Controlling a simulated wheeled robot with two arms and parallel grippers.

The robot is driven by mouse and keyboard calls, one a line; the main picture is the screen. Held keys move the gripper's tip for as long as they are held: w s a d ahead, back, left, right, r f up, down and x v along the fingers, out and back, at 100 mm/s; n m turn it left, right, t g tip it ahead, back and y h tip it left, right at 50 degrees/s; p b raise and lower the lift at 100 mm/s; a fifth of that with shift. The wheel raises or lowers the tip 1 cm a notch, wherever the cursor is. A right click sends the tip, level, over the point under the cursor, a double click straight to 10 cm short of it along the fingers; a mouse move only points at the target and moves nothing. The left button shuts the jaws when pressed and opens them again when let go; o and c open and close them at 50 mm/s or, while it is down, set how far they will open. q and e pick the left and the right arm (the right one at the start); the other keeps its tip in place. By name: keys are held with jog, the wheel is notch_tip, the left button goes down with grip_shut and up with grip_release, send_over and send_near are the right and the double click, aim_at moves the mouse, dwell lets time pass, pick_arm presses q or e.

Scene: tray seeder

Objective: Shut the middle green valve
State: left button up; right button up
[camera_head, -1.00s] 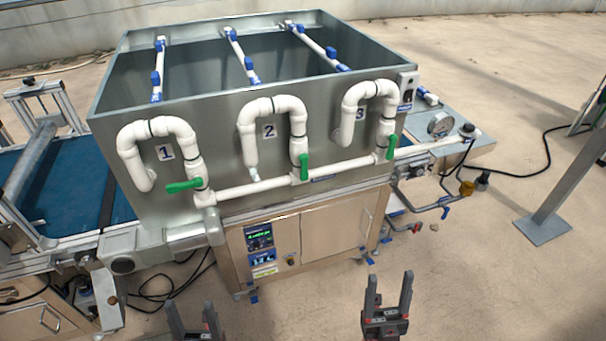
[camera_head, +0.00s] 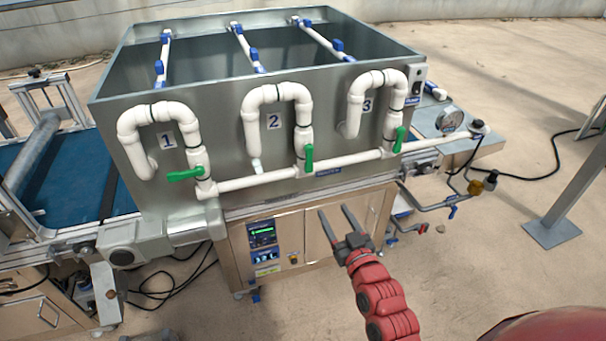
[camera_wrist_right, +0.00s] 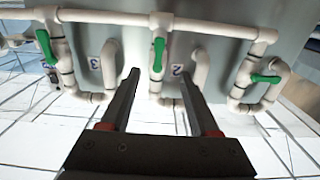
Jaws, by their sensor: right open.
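The middle green valve (camera_head: 309,158) is on the white upright pipe under the number 2 loop. Its handle stands upright, in line with that pipe. In the right wrist view, which is turned upside down, the middle green valve (camera_wrist_right: 158,55) shows just beyond the fingertips, between them. My right gripper (camera_head: 334,210) is open and empty, below and slightly right of the valve in the head view, pointing up at the tank front. It also shows in the right wrist view (camera_wrist_right: 160,75), apart from the handle. My left gripper is not in view.
The number 1 green valve (camera_head: 186,175) has its handle crosswise to its pipe. The number 3 green valve (camera_head: 399,139) has its handle upright. A white horizontal pipe (camera_head: 345,164) links the loops. The cabinet (camera_head: 285,225) stands below, with open floor in front.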

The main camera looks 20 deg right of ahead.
aim_at(310, 168)
jog(key=w+p, duration=0.1)
jog(key=w, duration=0.4)
jog(key=w+p, duration=0.1)
jog(key=w, duration=0.4)
jog(key=w+p, duration=0.2)
jog(key=w, duration=0.4)
jog(key=shift+a, duration=0.25)
jog(key=shift+w, duration=0.5)
grip_shut()
